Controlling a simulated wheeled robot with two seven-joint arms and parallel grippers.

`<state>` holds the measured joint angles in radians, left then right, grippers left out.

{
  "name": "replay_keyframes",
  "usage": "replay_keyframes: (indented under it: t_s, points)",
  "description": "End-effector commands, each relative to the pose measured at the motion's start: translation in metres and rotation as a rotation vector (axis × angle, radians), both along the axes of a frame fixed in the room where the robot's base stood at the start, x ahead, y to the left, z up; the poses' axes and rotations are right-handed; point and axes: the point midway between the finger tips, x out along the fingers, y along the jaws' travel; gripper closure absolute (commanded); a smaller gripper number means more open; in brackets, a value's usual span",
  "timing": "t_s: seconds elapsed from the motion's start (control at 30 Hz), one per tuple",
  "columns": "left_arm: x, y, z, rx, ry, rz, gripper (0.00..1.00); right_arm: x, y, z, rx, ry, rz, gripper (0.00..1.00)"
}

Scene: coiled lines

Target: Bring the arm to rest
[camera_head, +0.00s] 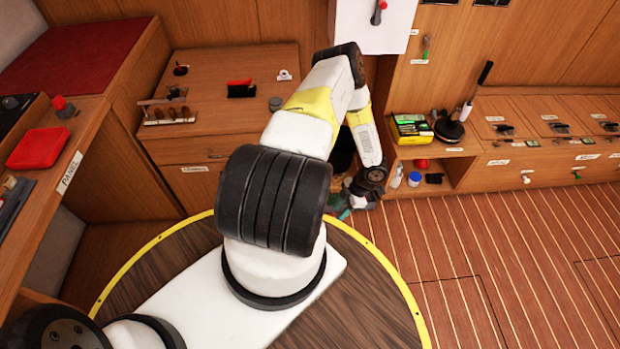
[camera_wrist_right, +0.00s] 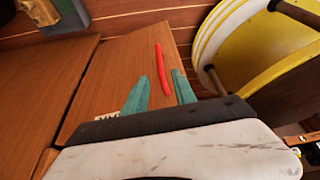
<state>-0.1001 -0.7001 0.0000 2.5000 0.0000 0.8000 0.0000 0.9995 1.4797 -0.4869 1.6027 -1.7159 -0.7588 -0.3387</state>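My right arm (camera_head: 330,120) reaches forward over the round, yellow-edged platform and bends down at the elbow. My right gripper (camera_head: 350,208) hangs low by the open shelf, partly hidden behind the arm. In the right wrist view, the two teal fingers of my right gripper (camera_wrist_right: 160,92) stand apart with nothing held between them. A thin red strip (camera_wrist_right: 160,68) shows beyond the fingers against a wooden panel; I cannot tell its distance. My left gripper is not in view.
A wooden cabinet (camera_head: 190,185) with small items on top stands left of the arm. The open shelf (camera_head: 452,172) holds a red item and a blue-capped jar (camera_head: 414,179). A red tray (camera_head: 38,148) lies at far left. The striped floor (camera_head: 480,250) at right is clear.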

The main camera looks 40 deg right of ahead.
Motion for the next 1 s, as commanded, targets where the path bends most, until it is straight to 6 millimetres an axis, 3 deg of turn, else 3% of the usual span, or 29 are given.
replay_keyframes:
  t_s: [0.13,0.73,0.87,1.0]
  points:
    - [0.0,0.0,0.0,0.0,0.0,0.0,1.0,-0.002,-0.003,0.009,0.0,0.001,0.0,0.67]
    - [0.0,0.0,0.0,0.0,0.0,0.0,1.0,0.002,-0.006,0.011,-0.008,-0.001,-0.003,0.67]
    - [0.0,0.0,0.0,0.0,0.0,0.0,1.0,0.032,-0.029,0.032,-0.076,-0.015,-0.033,0.67]
    - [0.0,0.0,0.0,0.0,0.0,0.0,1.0,0.099,-0.071,0.087,-0.215,-0.049,-0.118,0.67]
